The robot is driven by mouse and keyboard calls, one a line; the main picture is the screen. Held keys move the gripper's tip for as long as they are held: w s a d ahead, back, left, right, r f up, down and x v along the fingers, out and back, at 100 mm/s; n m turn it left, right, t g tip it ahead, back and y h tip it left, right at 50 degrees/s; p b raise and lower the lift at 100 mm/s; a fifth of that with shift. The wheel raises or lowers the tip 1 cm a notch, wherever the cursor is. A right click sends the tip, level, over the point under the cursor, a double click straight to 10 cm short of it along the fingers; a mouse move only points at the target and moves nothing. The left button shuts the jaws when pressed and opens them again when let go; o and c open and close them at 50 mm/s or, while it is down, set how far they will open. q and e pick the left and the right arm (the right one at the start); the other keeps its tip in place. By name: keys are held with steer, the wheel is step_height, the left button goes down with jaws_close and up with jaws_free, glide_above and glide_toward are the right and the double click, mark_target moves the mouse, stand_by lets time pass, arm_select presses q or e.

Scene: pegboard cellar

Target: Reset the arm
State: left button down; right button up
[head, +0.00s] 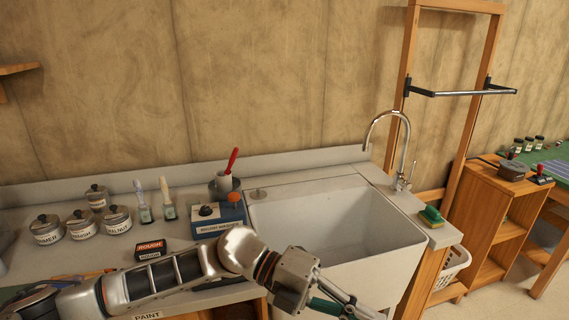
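My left arm comes in from the left and reaches across the front of the counter. Its gripper (348,305) is low in the head view, in front of the white sink (335,225). Grey and teal finger parts show, but the tips are cut close to the bottom edge, so I cannot tell whether they are open or shut. No object is visible in it. My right gripper is not in view.
Behind the arm, the counter holds labelled jars (82,223), brushes (167,200), a blue box (219,216) and a black-and-orange box (150,249). A tap (402,150) and green sponge (431,216) are right of the basin. Wooden shelving (487,225) stands farther right.

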arm_select(q)
steer(key=w+a+r+n+t+h, duration=0.1)
steer(key=w+r+n+t+h, duration=0.3)
steer(key=w+n+t+h, duration=0.55)
steer(key=w+a+f+n+t+y, duration=0.4)
steer(key=a+f+n+t+y, duration=0.75)
steer(key=n, duration=0.45)
steer(key=s+a+f+n+y, duration=0.3)
steer(key=a+f+n, duration=0.1)
steer(key=a+f, duration=0.4)
steer(key=s+a+f+n+y, duration=0.2)
steer(key=a+f+n+y, duration=0.25)
steer(key=f, duration=0.55)
steer(key=s+a+f+n+g+y, duration=0.2)
steer(key=s+a+f+g, duration=0.2)
steer(key=s+a+f, duration=0.7)
step_height(320, 180, down, 2)
steer(key=shift+s+f+y, duration=0.1)
steer(key=shift+s+y, duration=0.25)
steer(key=shift+s, duration=0.8)
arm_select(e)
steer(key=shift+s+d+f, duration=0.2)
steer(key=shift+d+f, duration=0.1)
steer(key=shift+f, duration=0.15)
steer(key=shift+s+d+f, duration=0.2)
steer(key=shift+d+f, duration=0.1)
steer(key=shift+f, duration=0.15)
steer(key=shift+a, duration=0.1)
